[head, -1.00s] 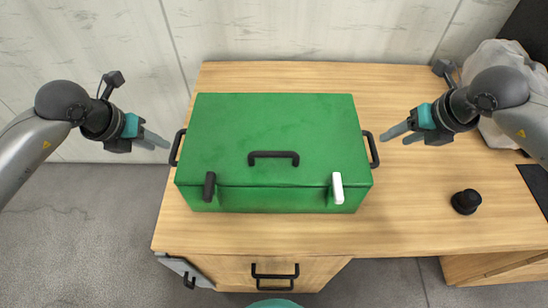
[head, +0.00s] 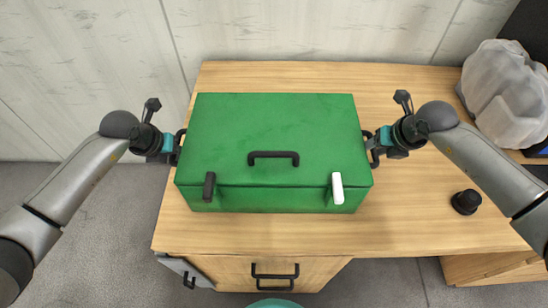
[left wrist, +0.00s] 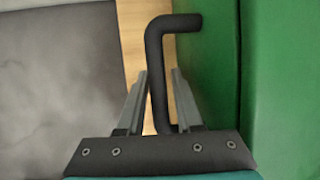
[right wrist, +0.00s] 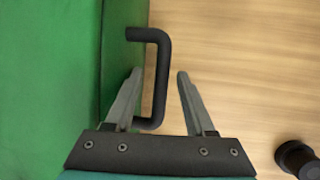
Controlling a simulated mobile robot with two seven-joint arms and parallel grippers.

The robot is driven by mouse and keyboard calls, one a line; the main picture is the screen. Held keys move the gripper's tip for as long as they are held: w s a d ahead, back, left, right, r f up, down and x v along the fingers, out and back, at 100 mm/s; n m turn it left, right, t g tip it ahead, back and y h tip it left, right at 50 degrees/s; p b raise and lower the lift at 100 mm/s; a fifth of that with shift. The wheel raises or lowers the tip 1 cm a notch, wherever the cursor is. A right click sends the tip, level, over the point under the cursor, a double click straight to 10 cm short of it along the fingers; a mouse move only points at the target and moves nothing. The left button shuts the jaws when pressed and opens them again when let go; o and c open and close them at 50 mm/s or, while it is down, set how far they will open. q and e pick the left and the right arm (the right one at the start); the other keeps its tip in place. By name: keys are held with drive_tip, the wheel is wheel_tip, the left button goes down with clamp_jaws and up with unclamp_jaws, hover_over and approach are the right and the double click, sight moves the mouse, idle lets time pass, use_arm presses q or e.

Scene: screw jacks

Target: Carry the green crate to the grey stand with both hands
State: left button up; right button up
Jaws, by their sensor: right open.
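The green crate (head: 270,130) rests on the wooden table. It has black side handles, a black front handle (head: 273,155), a black latch (head: 209,186) and a white latch (head: 337,188). My left gripper (head: 178,148) is at the left side handle (left wrist: 157,75), which passes between its fingers; I cannot tell whether they press on it. My right gripper (head: 375,146) is open, with the right side handle (right wrist: 162,75) between its fingers. I cannot make out the grey stand for certain.
A clear bag-like object (head: 505,90) and a black knob (head: 466,201) lie to the right of the crate. A grey piece (head: 185,270) shows at the table's lower left edge. The table (head: 300,235) is bare in front of the crate.

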use_arm(q)
drive_tip(key=shift+c, duration=0.3)
use_arm(e)
drive_tip(key=shift+c, duration=0.3)
use_arm(q)
drive_tip(key=c, duration=0.5)
use_arm(e)
drive_tip(key=c, duration=0.5)
clamp_jaws()
use_arm(q)
drive_tip(key=shift+w+r, duration=0.15)
drive_tip(key=shift+r, duration=0.05)
use_arm(e)
drive_tip(key=shift+w+r, duration=0.15)
drive_tip(key=shift+r, duration=0.05)
